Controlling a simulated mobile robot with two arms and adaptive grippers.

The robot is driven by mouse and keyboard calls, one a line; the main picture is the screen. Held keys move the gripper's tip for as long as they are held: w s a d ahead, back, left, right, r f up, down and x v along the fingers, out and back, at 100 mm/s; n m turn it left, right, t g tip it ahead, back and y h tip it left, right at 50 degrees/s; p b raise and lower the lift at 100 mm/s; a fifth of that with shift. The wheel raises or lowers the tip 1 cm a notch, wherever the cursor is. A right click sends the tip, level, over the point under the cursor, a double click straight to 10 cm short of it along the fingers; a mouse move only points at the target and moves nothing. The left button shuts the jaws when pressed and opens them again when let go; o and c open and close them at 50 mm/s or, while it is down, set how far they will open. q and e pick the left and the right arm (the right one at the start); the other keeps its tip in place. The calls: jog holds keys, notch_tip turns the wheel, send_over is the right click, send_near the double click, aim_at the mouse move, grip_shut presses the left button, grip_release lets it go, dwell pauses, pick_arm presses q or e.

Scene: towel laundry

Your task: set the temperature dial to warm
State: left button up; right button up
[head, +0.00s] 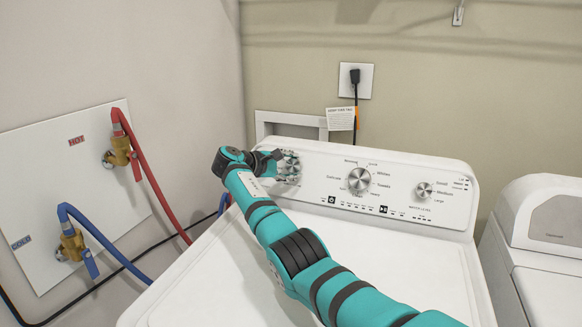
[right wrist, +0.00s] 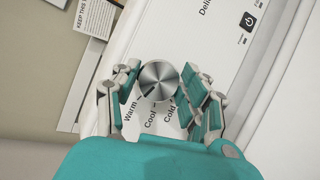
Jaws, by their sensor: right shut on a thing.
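The temperature dial (right wrist: 159,81) is a round brushed-metal knob on the washer's white control panel, with labels Warm, Cool and Cold beside it in the right wrist view. My right gripper (right wrist: 161,84) has its fingers on both sides of the dial and is shut on it. A dark mark on the knob's face points toward the lower left, roughly toward Warm. In the head view the right gripper (head: 281,165) is at the left end of the panel, partly covering the dial (head: 291,163). My left gripper is not in view.
A larger dial (head: 359,180) and a smaller dial (head: 424,190) sit further right on the panel. The washer lid (head: 215,275) is closed under my arm. Red (head: 150,175) and blue (head: 105,245) hoses hang at the left. A second white machine (head: 545,225) stands at the right.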

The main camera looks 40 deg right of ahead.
jog(key=shift+f, duration=0.1)
jog(key=o, duration=1.1)
jog(key=v, duration=1.2)
jog(key=shift+a, duration=0.1)
